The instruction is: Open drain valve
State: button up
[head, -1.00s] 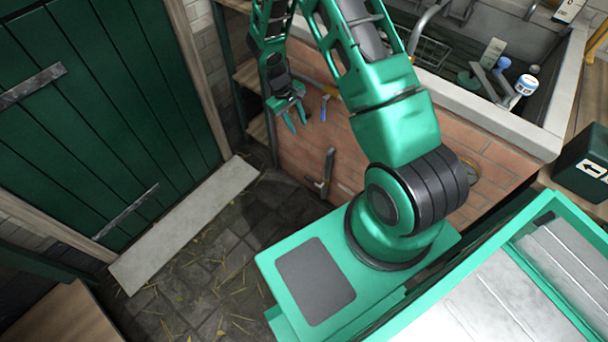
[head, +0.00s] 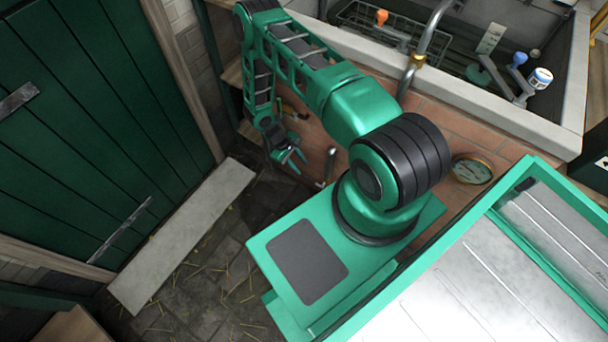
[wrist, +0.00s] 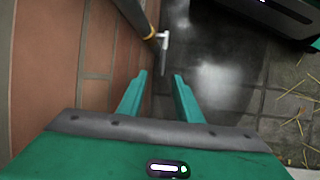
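The drain valve is a grey pipe with a brass ring and a pale T-shaped lever (wrist: 163,42), at the top centre of the wrist view. In the head view my gripper (head: 299,167) hangs low by the wall, just left of the pipe.
The brick wall (wrist: 92,50) runs close along the left of the wrist view. A stone sink (head: 480,105) with a metal tap stands above it. Straw-strewn floor (head: 200,270) lies open before the green door (head: 80,130).

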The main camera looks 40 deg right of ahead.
aim_at(308, 179)
jog(key=x, duration=0.9)
jog(key=shift+a+f, duration=0.1)
jog(key=shift+a, duration=0.25)
grip_shut()
